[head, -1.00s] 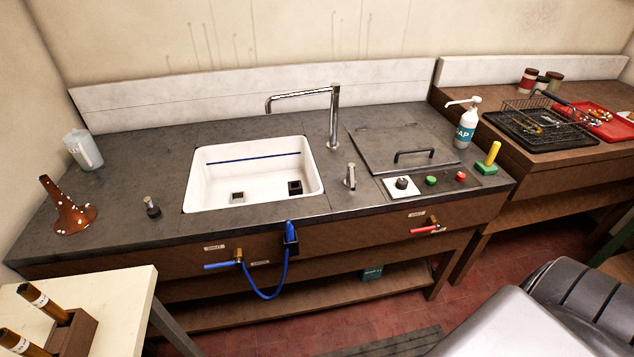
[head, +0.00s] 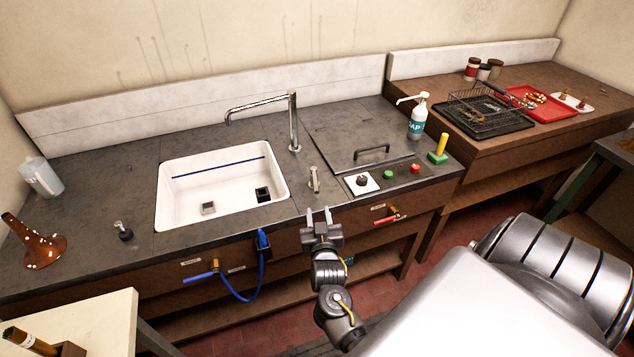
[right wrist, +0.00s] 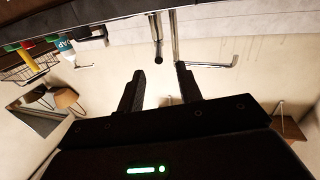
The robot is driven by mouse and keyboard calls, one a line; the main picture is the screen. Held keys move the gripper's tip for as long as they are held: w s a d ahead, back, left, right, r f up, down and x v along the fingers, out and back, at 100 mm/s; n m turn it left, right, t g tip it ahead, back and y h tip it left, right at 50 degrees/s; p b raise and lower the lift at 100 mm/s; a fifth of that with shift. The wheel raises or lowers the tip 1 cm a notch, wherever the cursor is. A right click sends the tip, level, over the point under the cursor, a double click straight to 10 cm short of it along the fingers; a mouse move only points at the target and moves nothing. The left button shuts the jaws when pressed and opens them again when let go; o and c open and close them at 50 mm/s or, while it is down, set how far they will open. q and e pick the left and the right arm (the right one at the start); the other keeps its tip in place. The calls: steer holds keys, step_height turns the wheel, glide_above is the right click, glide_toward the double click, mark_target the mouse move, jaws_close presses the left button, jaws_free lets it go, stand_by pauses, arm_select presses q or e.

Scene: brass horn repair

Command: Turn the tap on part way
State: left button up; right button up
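The chrome tap spout (head: 293,122) rises behind the white sink (head: 170,212) and bends left over it. A short upright metal lever (head: 314,180) stands on the counter right of the sink. My right gripper (head: 318,214) is at the counter's front edge, just in front of the lever, with its two fingers apart and nothing between them. In the right wrist view, seen upside down, the open fingers (right wrist: 158,82) point toward the lever (right wrist: 157,42), which is beyond their tips; the spout (right wrist: 215,65) shows behind it. I see no water. My left gripper is not in view.
Right of the lever are a knob on a white plate (head: 361,183), green and red buttons, and a lidded panel with a handle (head: 371,152). A soap bottle (head: 417,118) stands behind. A blue hose (head: 257,285) and a red-handled valve (head: 387,219) are on the counter's front.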

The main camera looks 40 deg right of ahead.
mark_target(316, 185)
steer(key=b+x, duration=0.1)
steer(key=x, duration=0.2)
steer(key=b+x, duration=0.2)
steer(key=x, duration=0.1)
steer(key=b+x, duration=0.2)
steer(key=x, duration=0.2)
steer(key=shift+s+d+r, duration=0.15)
steer(key=shift+r, duration=0.15)
steer(key=shift+w+d+r, duration=0.15)
steer(key=shift+w+d, duration=0.15)
steer(key=shift+w, duration=0.15)
jaws_close()
